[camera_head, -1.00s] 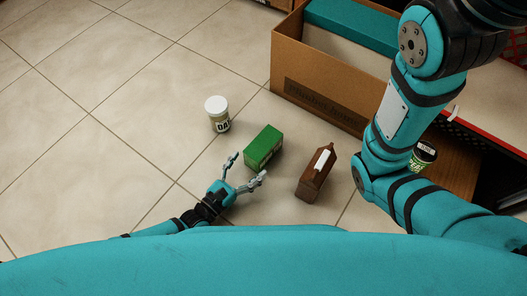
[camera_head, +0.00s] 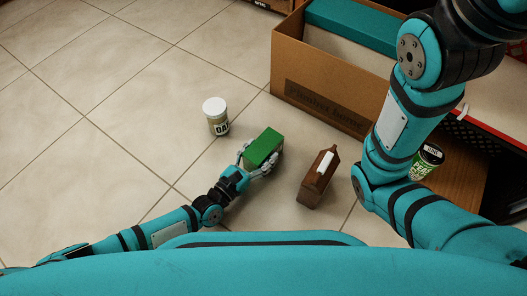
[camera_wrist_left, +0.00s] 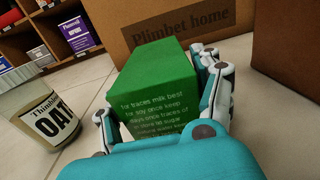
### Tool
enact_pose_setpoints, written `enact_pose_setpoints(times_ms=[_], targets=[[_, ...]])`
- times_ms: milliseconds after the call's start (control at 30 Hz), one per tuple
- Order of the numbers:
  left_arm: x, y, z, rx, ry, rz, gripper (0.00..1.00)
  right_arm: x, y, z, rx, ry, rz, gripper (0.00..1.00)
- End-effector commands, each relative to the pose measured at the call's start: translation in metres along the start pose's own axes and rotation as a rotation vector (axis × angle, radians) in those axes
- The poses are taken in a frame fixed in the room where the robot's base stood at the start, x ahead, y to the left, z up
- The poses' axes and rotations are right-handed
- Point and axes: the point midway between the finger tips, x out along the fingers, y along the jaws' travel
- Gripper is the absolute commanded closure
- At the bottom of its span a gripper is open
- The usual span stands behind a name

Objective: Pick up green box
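The green box (camera_head: 264,146) stands on the tiled floor in the head view. My left gripper (camera_head: 257,162) reaches it from the lower left, one finger on each side. In the left wrist view the green box (camera_wrist_left: 158,95), with white text on its near face, fills the space between the fingers of my left gripper (camera_wrist_left: 158,105). The fingers lie close along its sides; whether they press on it I cannot tell. The far fingertip on the left is hidden behind the box. My right gripper is out of view.
A white-lidded oats jar (camera_head: 217,119) stands left of the box. A brown carton (camera_head: 318,178) stands to its right. A large cardboard box (camera_head: 330,108) is behind, and a green-labelled can (camera_head: 426,160) is at the right. The floor at left is clear.

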Motion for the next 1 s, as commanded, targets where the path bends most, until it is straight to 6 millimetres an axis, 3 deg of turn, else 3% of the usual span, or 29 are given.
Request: enact_pose_setpoints(times_ms=[33, 367, 667, 1000], targets=[[0.000, 0.000, 0.000, 0.000, 0.000, 0.000, 0.42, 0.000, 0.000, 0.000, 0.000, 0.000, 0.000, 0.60], [-0.001, 0.000, -0.001, 0.000, 0.001, 0.000, 0.85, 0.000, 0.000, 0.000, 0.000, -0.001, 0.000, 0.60], [0.000, 0.000, 0.007, 0.000, -0.002, 0.000, 0.86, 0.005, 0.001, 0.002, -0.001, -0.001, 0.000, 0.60], [0.000, 0.000, 0.069, -0.001, -0.002, 0.001, 0.86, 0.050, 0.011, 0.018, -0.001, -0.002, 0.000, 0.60]])
